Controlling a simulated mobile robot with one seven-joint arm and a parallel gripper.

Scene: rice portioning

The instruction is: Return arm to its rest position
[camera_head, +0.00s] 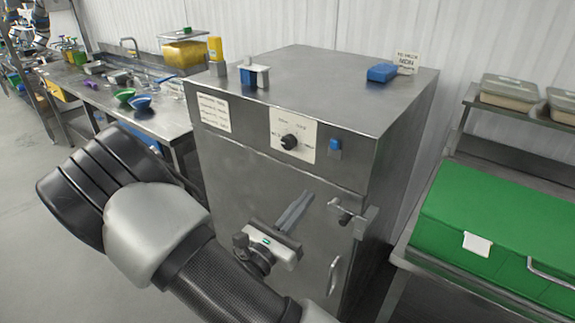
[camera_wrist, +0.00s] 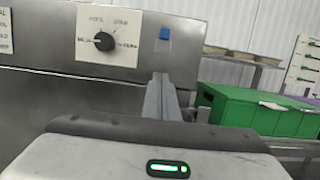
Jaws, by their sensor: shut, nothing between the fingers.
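My gripper (camera_head: 297,207) is in front of the stainless steel cabinet (camera_head: 235,170) in the head view. Its fingers are together and hold nothing. In the wrist view the shut fingers (camera_wrist: 160,92) point toward the cabinet front (camera_wrist: 40,95), below the dial panel. The black dial (camera_head: 289,142) on its white label also shows in the wrist view (camera_wrist: 104,41). A blue button (camera_head: 335,144) is to the right of the dial. The cabinet door looks shut, with a latch (camera_head: 350,214) at its right edge and a handle (camera_head: 334,274) below. Whether the fingers touch the door cannot be told.
A green crate (camera_head: 500,226) stands on a steel rack to the right, with lidded trays (camera_head: 512,89) on the shelf above. A steel counter (camera_head: 165,122) with bowls (camera_head: 140,103) and a sink is at the left. The floor (camera_head: 50,250) at left is clear.

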